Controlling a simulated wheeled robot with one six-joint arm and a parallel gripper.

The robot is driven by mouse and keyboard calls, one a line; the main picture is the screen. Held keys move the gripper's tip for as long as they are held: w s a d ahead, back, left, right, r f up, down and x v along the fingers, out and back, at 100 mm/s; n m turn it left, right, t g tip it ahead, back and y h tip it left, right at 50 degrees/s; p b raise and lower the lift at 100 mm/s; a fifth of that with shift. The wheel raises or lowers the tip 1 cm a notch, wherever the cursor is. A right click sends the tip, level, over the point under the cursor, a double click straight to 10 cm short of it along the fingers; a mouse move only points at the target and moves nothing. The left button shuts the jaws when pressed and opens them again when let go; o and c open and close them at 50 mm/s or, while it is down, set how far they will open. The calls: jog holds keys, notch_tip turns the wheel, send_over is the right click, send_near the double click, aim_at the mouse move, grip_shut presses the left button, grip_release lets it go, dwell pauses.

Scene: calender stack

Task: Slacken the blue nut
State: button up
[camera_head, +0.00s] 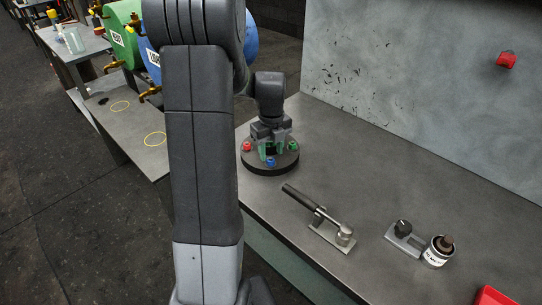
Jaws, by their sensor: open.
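The blue nut (270,162) sits at the front of a round dark base (257,171) on the workbench. A red nut (247,147) is at the base's left and a green nut (293,146) at its right. My gripper (272,149) points down over the middle of the base, just behind the blue nut. I cannot tell if a finger touches the base.
A toggle clamp with a dark handle (298,197) lies on the bench (375,202) in front. A red bin (493,297) is at the lower right corner. A grey panel (420,80) rises behind.

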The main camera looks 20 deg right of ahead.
aim_at(271, 160)
jog(key=shift+f, duration=1.55)
jog(key=shift+c, duration=0.2)
grip_shut()
jog(key=shift+n, duration=0.3)
